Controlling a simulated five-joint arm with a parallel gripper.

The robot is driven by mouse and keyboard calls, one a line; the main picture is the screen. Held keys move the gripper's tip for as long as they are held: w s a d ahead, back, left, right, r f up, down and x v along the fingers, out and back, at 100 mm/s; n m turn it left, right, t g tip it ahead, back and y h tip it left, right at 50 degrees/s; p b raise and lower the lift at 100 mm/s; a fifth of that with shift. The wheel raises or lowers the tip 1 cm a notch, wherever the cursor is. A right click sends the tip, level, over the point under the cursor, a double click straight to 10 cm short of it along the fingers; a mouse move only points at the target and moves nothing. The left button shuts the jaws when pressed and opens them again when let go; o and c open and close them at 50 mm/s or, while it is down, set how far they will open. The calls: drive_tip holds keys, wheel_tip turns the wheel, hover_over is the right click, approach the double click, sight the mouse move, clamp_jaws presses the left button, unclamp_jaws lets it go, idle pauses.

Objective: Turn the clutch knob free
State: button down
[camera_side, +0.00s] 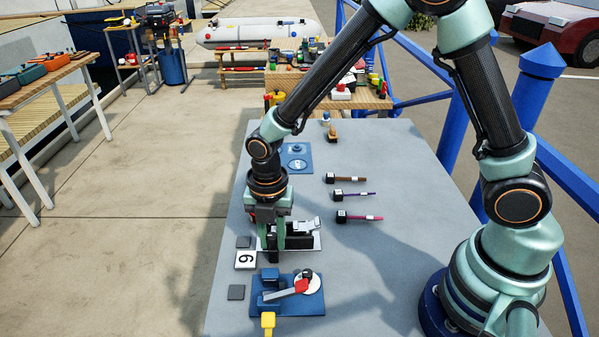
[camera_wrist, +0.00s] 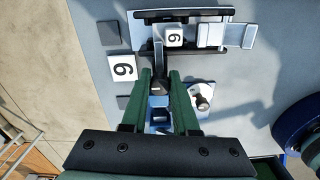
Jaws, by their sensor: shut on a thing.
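My gripper (camera_side: 272,246) points down at the clutch fitting, a white plate (camera_side: 314,242) with black bars and silver blocks. In the wrist view, the green fingers of my gripper (camera_wrist: 160,76) flank a small dark knob (camera_wrist: 158,87). A grey lever (camera_wrist: 158,52) runs up from it toward the plate (camera_wrist: 187,15). The fingers are shut on this knob, and they hide part of it. I cannot tell how far the knob is turned.
A blue base (camera_side: 312,304) with a white disc and red-and-grey handle stands near the front, close to my gripper. A number card (camera_side: 245,259) and dark square tiles (camera_side: 236,292) lie at left. Several dark-headed tools (camera_side: 358,217) lie at right. Bare grey table lies farther right.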

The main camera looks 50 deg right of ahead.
drive_tip(key=n, duration=0.4)
drive_tip(key=shift+n, duration=0.4)
drive_tip(key=shift+n, duration=1)
drive_tip(key=shift+w+n, duration=0.1)
drive_tip(key=shift+n, duration=0.9)
